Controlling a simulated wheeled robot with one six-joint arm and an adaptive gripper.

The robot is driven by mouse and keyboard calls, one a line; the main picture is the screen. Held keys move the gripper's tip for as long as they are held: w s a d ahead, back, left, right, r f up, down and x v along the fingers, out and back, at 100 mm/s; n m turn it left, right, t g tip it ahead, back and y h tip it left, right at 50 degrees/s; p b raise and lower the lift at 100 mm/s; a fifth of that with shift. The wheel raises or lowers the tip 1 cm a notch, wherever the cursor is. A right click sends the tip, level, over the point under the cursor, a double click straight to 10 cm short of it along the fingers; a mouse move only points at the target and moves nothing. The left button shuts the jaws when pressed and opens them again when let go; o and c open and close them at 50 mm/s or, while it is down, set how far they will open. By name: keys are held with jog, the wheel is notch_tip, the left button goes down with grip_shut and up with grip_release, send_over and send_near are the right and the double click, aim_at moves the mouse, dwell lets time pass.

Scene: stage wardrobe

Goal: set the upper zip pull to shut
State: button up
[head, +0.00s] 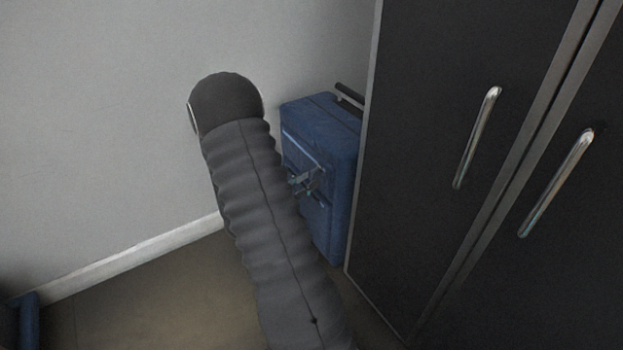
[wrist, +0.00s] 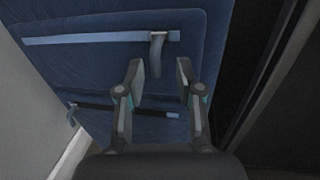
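The blue suitcase (head: 336,152) stands upright between the wall and the wardrobe. Its front fills much of the wrist view (wrist: 190,20). The upper zip (wrist: 90,38) is a pale strip there. The upper zip pull (wrist: 157,46) sits near the strip's right end, its tab hanging down. A lower zip (wrist: 130,108) is mostly dark, with its pull (wrist: 72,116) at the left end. My gripper (wrist: 160,76) is open, its fingertips on either side of the upper pull's tab in the picture. I cannot tell whether they touch it. My arm hides part of the suitcase in the head view.
A dark wardrobe (head: 440,130) with two metal handles stands close on the right of the suitcase. A pale wall (head: 100,110) with a skirting board (head: 150,246) is behind and left. The floor (head: 160,300) at front left is clear. A blue object (head: 28,318) shows at far left.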

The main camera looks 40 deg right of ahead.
jog(key=a, duration=1)
jog(key=shift+w, duration=0.1)
